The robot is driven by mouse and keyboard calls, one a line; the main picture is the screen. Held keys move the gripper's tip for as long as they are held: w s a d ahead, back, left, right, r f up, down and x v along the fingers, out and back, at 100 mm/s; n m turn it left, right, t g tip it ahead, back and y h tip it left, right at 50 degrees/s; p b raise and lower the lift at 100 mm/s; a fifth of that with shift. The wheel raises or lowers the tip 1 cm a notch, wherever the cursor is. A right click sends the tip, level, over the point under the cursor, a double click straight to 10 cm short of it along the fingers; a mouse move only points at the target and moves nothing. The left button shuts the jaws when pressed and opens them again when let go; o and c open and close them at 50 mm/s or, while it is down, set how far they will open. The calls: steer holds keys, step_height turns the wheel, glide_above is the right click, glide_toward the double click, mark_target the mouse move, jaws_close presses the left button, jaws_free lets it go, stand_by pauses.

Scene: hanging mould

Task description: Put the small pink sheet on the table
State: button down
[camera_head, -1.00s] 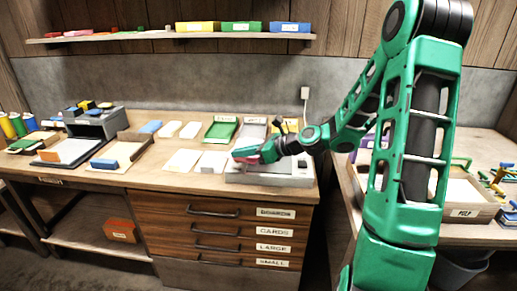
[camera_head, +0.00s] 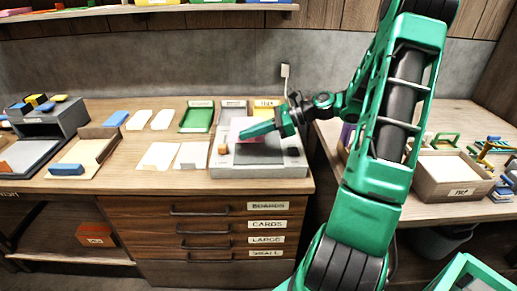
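A pink sheet (camera_head: 240,124) shows behind my gripper, partly hidden by it, above or against the back of a grey flat-topped device (camera_head: 285,172) on the wooden table (camera_head: 140,186). My gripper (camera_head: 243,134) is green and reaches left over the device, its fingertips close to the pink sheet. I cannot tell whether its fingers are closed on the sheet. A dark plate lies on the device's top beneath the gripper.
Pale sheets (camera_head: 158,156) lie left of the device. A green tray (camera_head: 197,117) and a grey tray (camera_head: 232,109) stand behind. Bare table shows along the front edge. A bin (camera_head: 450,180) stands on the right table.

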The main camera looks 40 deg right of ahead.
mark_target(255, 141)
steer(key=s+d+f, duration=0.2)
steer(key=d, duration=0.1)
steer(key=shift+d+f, duration=0.2)
steer(key=shift+f, duration=2)
steer(key=c, duration=2)
jaws_free()
